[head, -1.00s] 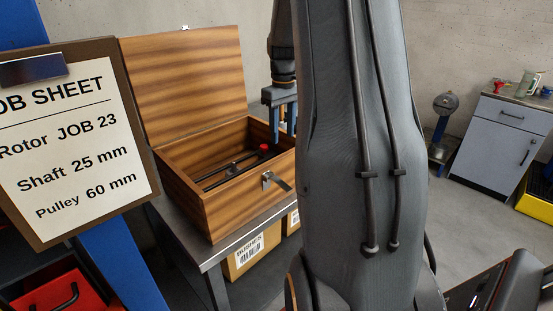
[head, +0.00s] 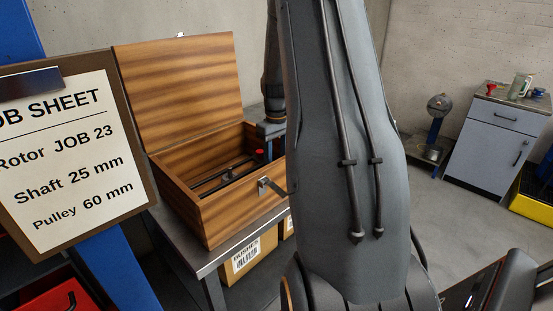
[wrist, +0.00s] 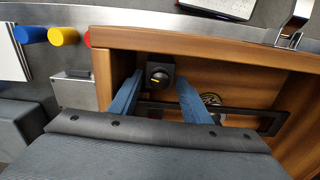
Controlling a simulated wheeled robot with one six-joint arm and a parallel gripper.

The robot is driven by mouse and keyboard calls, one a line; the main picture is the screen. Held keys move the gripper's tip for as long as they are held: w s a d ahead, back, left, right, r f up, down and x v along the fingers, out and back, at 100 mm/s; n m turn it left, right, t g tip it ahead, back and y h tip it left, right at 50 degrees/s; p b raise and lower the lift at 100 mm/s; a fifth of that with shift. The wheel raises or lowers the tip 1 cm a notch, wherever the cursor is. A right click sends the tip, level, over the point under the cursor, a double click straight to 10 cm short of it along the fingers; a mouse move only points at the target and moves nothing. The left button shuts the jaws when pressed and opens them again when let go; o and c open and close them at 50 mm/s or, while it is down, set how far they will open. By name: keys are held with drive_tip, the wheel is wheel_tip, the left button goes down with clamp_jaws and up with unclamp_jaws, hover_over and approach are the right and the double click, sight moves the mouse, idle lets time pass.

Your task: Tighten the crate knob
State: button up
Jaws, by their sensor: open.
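A wooden crate (head: 226,205) with its lid raised stands on a metal bench in the head view. In the wrist view its wooden wall (wrist: 215,50) runs across the upper part. A red part (head: 259,152) shows inside the crate there.
A dark frame (wrist: 265,112) lies in the crate. Blue (wrist: 30,34), yellow (wrist: 63,36) and red (wrist: 88,39) cylinders stand just outside its wall. A metal latch (head: 266,187) is on the crate's front. A job sheet (head: 70,160) stands left; a grey cabinet (head: 490,150) stands right.

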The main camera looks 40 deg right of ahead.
drive_tip(key=c, duration=1)
drive_tip(key=shift+c, duration=0.2)
